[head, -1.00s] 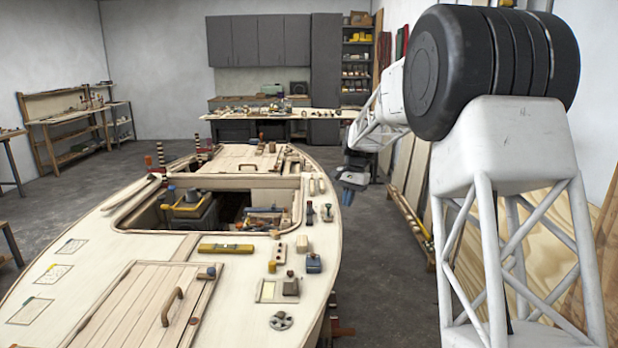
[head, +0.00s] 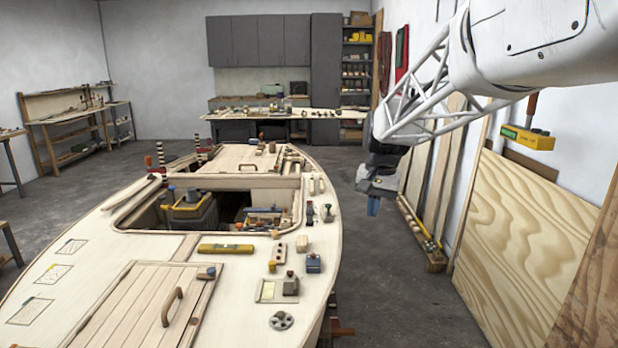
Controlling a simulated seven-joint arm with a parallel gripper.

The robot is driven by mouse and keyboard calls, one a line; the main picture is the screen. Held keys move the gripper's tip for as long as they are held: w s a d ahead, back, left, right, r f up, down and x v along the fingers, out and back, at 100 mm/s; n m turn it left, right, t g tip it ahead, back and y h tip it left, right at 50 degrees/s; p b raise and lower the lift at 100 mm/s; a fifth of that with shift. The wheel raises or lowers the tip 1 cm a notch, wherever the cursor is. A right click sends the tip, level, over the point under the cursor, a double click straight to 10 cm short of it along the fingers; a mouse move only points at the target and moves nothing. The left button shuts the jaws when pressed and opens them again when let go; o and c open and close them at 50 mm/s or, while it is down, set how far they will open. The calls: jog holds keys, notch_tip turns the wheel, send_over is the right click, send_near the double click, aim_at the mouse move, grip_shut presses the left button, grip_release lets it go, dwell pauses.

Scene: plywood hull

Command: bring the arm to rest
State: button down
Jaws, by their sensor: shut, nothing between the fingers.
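My gripper (head: 373,207) hangs pointing down in the head view, to the right of the hull's far right edge. Its blue fingertips are shut with nothing between them. My white arm comes in from the upper right and reaches left to the wrist above the gripper. The plywood hull (head: 108,258) fills the left and middle of the view. The gripper appears apart from the hull, with grey floor showing around it.
Plywood sheets (head: 525,235) lean on the right wall. A workbench (head: 290,116) stands at the back.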

jog(key=s+d+f+n+t, duration=0.1)
jog(key=s+f, duration=0.1)
jog(key=s, duration=1)
jog(key=s+d+f+n+h, duration=0.1)
jog(key=s+f, duration=0.1)
jog(key=s, duration=1)
jog(key=s+d+f+n+t, duration=0.1)
jog(key=s+f, duration=0.2)
jog(key=s, duration=0.9)
jog(key=shift+s+d+n+t, duration=0.15)
jog(key=shift+s+n+t, duration=0.05)
jog(key=shift+n+t, duration=0.1)
